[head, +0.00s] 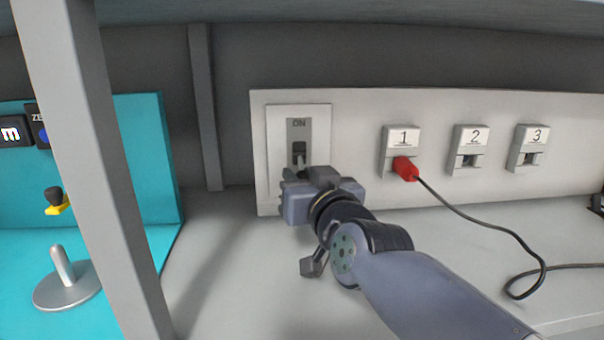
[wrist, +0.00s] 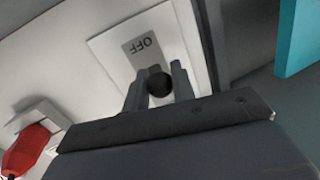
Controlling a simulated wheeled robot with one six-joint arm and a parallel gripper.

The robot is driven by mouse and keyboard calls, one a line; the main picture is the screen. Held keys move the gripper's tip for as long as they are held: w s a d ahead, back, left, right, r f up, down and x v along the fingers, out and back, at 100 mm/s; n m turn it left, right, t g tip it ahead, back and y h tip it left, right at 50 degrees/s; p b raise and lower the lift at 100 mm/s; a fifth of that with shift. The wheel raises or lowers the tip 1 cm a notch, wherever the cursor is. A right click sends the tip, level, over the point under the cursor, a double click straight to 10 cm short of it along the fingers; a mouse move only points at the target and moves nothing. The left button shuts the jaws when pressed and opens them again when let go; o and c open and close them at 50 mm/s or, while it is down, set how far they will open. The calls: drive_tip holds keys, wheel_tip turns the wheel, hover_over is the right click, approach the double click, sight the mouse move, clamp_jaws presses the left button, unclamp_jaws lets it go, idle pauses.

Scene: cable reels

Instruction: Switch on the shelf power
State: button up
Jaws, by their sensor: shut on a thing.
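The power switch (head: 299,148) is a grey plate with a lever on a white panel at the back wall. The word ON shows at its top in the head view. In the wrist view the switch plate (wrist: 145,52) appears upside down, with the word OFF showing. My gripper (head: 300,174) is at the lower part of the switch. In the wrist view my gripper (wrist: 159,82) has its fingers on both sides of the dark round lever knob (wrist: 159,85) and is shut on it. My gripper hides the lower part of the plate in the head view.
A red plug (head: 405,169) sits in socket 1 (head: 401,139), its black cable trailing right across the shelf. Socket 2 (head: 471,139) and socket 3 (head: 528,146) hold no plug. A grey post (head: 95,150) stands at left, before a teal board (head: 150,150) and a metal peg (head: 64,268).

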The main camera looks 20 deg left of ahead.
sight(303, 171)
drive_tip(key=shift+s+r+g+h+p, duration=0.1)
drive_tip(key=shift+r+g+h+p, duration=0.55)
drive_tip(key=shift+p, duration=2.9)
drive_tip(key=r+g+h+p, duration=0.1)
drive_tip(key=p, duration=0.5)
drive_tip(key=m+g+p, duration=0.1)
drive_tip(key=p, duration=0.6)
drive_tip(key=shift+s+d+r+h, duration=0.1)
drive_tip(key=shift+d+r+h, duration=0.05)
drive_tip(key=shift+r+h, duration=0.2)
drive_tip(key=g+p, duration=0.1)
drive_tip(key=p, duration=0.2)
drive_tip(key=shift+r+h, duration=0.15)
drive_tip(key=shift+h, duration=0.25)
drive_tip(key=shift+p, duration=0.65)
drive_tip(key=shift+g+h+p, duration=0.3)
drive_tip(key=shift+g+p, duration=0.15)
drive_tip(key=shift+p, duration=0.55)
drive_tip(key=o, duration=1)
drive_tip(key=shift+c, duration=0.2)
